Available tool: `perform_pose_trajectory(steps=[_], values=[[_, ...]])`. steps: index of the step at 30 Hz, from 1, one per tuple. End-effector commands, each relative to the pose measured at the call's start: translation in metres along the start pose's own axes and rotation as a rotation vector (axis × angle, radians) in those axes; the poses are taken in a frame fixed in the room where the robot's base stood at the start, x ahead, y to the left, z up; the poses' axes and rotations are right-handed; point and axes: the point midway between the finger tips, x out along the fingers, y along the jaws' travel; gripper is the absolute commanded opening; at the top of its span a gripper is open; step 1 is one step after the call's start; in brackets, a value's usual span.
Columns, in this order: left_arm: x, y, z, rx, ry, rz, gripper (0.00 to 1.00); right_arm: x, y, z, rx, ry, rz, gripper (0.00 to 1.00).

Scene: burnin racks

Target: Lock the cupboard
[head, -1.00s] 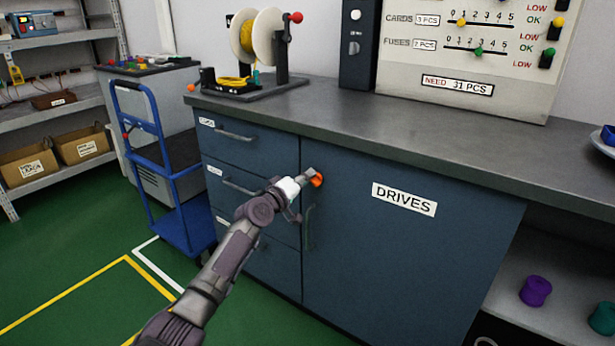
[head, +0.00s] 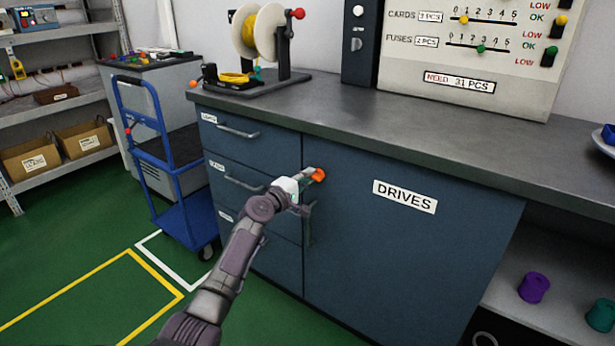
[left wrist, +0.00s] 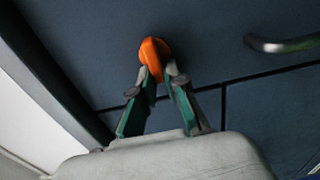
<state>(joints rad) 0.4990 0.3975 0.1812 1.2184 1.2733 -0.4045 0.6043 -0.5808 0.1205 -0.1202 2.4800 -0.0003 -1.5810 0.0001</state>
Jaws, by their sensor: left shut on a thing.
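The cupboard is the dark blue door (head: 400,255) labelled DRIVES under the grey worktop. It is shut, flush with the drawers on its left. An orange knob (head: 319,174) sits near the door's upper left corner. My left gripper (head: 310,174) is at the knob, and its arm comes in from below left. In the left wrist view, my gripper (left wrist: 158,72) is shut on the orange knob (left wrist: 153,55), with a fingertip on each side. The door's vertical handle (head: 309,225) is below the knob, partly hidden by my gripper. My right gripper is not in view.
Several drawers with handles (head: 238,131) are left of the door. A blue trolley (head: 165,150) stands farther left. A cable spool (head: 262,32) is on the worktop (head: 420,135). An open shelf (head: 545,310) with purple and teal spools is at the right.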

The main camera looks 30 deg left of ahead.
Motion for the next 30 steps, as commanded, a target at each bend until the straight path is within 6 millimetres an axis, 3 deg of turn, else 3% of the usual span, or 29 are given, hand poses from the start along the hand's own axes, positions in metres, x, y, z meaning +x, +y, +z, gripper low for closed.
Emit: perform_pose_trajectory(steps=[11, 12, 16, 25, 30], values=[[0.000, -0.001, 0.000, -0.007, 0.001, -0.001, 0.00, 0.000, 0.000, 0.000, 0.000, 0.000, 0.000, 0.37], [0.000, -0.001, 0.000, -0.007, 0.001, -0.001, 0.17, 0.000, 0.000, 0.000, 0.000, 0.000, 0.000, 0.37], [0.000, -0.001, 0.000, -0.006, 0.001, -0.001, 0.38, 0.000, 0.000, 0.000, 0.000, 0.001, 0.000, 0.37], [-0.001, -0.001, 0.000, -0.004, 0.000, 0.000, 0.38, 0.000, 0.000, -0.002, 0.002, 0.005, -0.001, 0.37], [-0.015, -0.002, 0.000, -0.002, 0.000, -0.002, 0.38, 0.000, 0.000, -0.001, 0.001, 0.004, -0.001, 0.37]])
